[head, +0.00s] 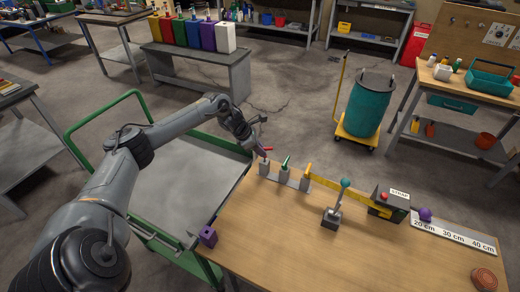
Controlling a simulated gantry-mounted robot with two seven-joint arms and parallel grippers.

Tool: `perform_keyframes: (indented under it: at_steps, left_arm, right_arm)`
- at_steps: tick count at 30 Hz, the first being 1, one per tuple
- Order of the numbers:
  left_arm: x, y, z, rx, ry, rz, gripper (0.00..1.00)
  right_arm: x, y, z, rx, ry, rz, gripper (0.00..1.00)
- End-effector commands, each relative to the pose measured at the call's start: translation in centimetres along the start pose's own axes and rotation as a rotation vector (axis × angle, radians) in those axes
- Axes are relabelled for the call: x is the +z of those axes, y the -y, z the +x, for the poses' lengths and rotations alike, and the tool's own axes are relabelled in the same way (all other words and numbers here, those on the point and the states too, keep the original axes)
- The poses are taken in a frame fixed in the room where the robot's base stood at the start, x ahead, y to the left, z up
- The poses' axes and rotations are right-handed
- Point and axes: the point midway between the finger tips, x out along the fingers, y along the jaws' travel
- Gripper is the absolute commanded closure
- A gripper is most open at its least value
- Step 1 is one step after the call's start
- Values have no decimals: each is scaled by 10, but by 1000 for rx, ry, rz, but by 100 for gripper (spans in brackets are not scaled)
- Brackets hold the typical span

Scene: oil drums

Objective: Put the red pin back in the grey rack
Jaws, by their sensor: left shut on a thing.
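The red pin (268,149) shows small beside the fingertips of my left gripper (261,149), which is shut on it. The pin is tilted, close to level in the picture, near the top of the grey rack's left block; whether it touches the block cannot be told. The grey rack (286,174) stands at the far left part of the wooden table, with three upright blocks on a flat base. A green pin (287,160) stands in the middle block and a yellow pin (308,168) in the right block. My right gripper is not in view.
A purple block (208,236) sits at the table's left corner. The table's front middle is clear.

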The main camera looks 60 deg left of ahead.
Motion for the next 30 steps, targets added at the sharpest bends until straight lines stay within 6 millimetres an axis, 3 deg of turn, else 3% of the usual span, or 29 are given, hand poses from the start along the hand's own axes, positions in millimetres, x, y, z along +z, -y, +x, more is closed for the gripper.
perform_keyframes:
  at_steps: [30]
  left_arm:
    - [-9,1,14,0,0,0,100]
  right_arm:
    - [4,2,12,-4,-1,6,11]
